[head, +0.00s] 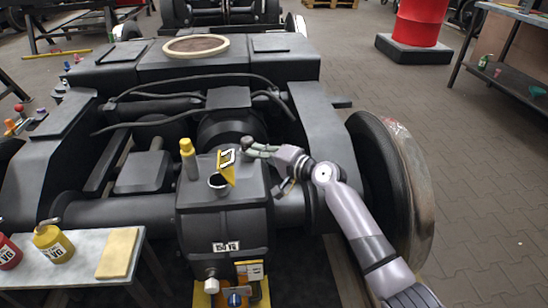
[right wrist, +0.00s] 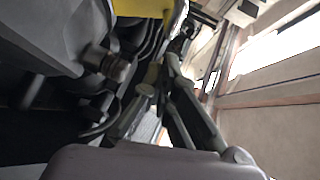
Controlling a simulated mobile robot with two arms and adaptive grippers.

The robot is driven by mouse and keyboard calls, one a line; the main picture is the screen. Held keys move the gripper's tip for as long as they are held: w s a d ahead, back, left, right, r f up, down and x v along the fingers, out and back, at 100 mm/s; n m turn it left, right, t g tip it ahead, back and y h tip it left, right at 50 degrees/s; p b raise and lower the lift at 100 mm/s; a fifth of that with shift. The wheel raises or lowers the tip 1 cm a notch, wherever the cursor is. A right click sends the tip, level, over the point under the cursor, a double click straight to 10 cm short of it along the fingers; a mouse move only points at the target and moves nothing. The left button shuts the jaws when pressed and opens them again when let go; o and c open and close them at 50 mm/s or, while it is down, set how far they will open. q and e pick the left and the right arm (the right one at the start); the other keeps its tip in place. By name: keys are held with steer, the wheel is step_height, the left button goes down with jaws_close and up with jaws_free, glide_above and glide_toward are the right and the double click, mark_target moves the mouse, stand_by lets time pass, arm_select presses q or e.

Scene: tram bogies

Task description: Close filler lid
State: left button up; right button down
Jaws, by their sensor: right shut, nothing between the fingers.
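The yellow filler lid (head: 227,165) stands raised on top of the dark gearbox housing (head: 224,218). The round filler opening (head: 218,182) shows uncovered just in front of and left of it. My right gripper (head: 248,148) is shut and empty. Its fingertips are just right of the lid's upper part in the head view; whether they touch it I cannot tell. In the right wrist view the gripper fingers (right wrist: 168,85) are dark and blurred, with a yellow surface at the top edge that I cannot identify for sure. My left gripper is not in view.
A yellow-capped post (head: 188,152) stands left of the opening. A bench (head: 75,279) at lower left holds a yellow oil can (head: 52,243), a red can (head: 8,252) and a folded yellow cloth (head: 118,253). A large wheel (head: 395,175) stands right of my right arm.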

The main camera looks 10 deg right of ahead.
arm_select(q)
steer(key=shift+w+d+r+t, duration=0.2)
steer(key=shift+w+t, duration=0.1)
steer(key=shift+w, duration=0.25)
arm_select(e)
steer(key=shift+a+f, duration=0.15)
steer(key=shift+a, duration=0.45)
steer(key=shift+a+f, duration=0.15)
steer(key=shift+a, duration=0.45)
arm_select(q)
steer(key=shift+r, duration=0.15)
arm_select(e)
steer(key=shift+r, duration=0.1)
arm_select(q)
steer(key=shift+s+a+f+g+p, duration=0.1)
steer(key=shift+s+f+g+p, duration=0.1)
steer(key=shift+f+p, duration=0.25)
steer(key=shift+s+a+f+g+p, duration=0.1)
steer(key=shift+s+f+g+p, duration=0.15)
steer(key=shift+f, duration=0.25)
arm_select(e)
steer(key=shift+a+r, duration=0.1)
steer(key=shift+a, duration=0.1)
arm_select(q)
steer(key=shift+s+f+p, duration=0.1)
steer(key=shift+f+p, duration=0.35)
steer(key=shift+p, duration=0.05)
arm_select(e)
steer(key=shift+a+n+h, duration=0.1)
steer(key=shift+n+h, duration=0.2)
